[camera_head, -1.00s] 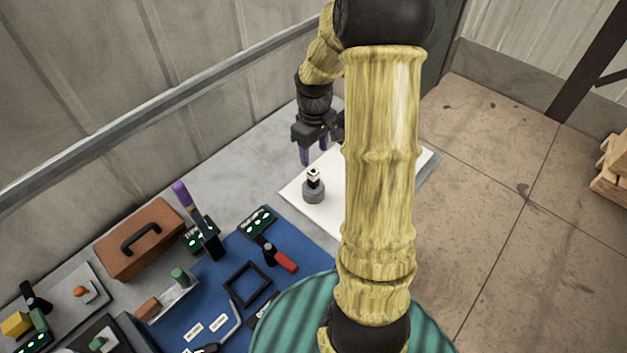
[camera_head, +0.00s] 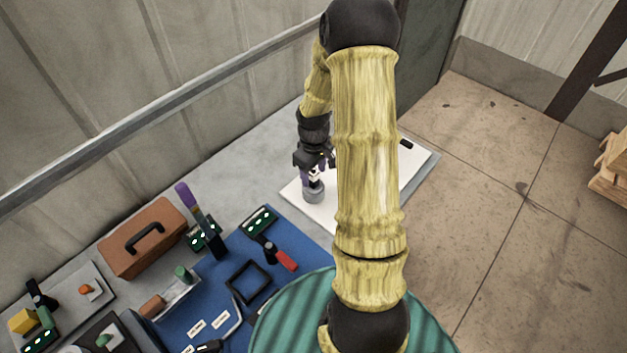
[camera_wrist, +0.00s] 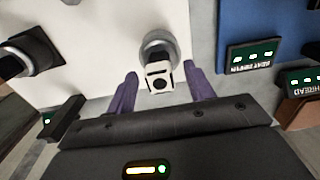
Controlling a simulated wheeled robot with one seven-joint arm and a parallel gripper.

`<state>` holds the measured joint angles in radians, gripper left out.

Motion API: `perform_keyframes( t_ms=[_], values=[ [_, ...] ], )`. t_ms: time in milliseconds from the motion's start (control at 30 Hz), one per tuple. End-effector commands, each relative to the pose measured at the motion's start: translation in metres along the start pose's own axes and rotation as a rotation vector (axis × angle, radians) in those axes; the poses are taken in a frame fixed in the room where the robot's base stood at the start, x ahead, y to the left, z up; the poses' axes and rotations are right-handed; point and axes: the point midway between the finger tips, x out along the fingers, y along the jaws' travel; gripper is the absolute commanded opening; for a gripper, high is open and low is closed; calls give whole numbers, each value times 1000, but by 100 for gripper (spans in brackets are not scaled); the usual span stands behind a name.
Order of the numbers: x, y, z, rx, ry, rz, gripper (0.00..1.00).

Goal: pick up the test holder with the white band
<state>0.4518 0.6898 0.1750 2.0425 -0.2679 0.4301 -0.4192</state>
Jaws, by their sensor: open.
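The test holder with the white band (camera_wrist: 160,77) stands upright on a round grey base on a white board (camera_wrist: 90,45). In the head view the holder (camera_head: 313,184) is partly hidden by my gripper (camera_head: 312,172). In the wrist view my gripper (camera_wrist: 160,95) is open, with one purple finger on each side of the holder's top. The fingers look apart from the holder, and I cannot tell how low they reach on it.
A blue mat (camera_head: 215,295) with tools and a black square frame (camera_head: 247,282) lies to the left. A brown case (camera_head: 142,238) stands behind it. A black part (camera_head: 406,145) lies at the board's far right. In the wrist view, a dark object (camera_wrist: 30,55) is at left.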

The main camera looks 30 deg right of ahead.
Motion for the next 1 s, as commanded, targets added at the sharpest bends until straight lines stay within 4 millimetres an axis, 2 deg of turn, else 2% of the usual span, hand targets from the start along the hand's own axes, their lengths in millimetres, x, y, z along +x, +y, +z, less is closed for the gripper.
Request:
perform_keyframes(
  t_ms=[100,233,767,1000],
  values=[
    [15,-1,0,-2,-4,-2,53],
    [23,-1,0,-2,-2,-1,53],
    [24,-1,0,-1,-1,0,53],
    [24,-1,0,-1,-1,0,6]
  ],
)
